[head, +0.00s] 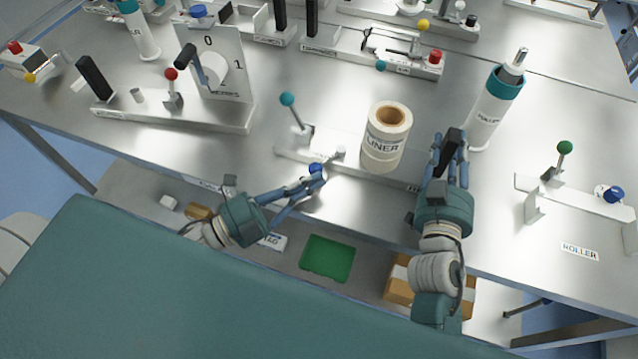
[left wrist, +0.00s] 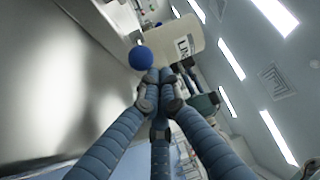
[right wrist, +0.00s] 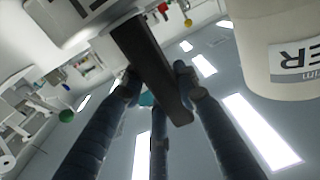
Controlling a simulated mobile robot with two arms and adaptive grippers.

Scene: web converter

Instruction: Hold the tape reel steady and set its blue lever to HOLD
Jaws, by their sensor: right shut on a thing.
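The tape reel (head: 386,140), a cream roll labelled LINER, stands upright on a grey base plate on the bench. It also shows in the right wrist view (right wrist: 280,60). The blue lever knob (head: 316,168) sticks out toward the front left of the reel on a short metal arm. My left gripper (head: 318,178) has its fingertips close together right at the knob. In the left wrist view the blue knob (left wrist: 140,58) lies just beyond the fingertips, not between them. My right gripper (head: 450,158) is shut on the black upright handle (right wrist: 150,65) at the plate's right end.
A teal-knobbed lever (head: 288,100) rises at the plate's left end. A bottle-like roller (head: 495,105) stands close behind my right gripper. A 0/1 dial panel (head: 215,70) is at the left, a green-knobbed fixture (head: 564,148) at the right. A green tray (head: 328,258) lies below the bench.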

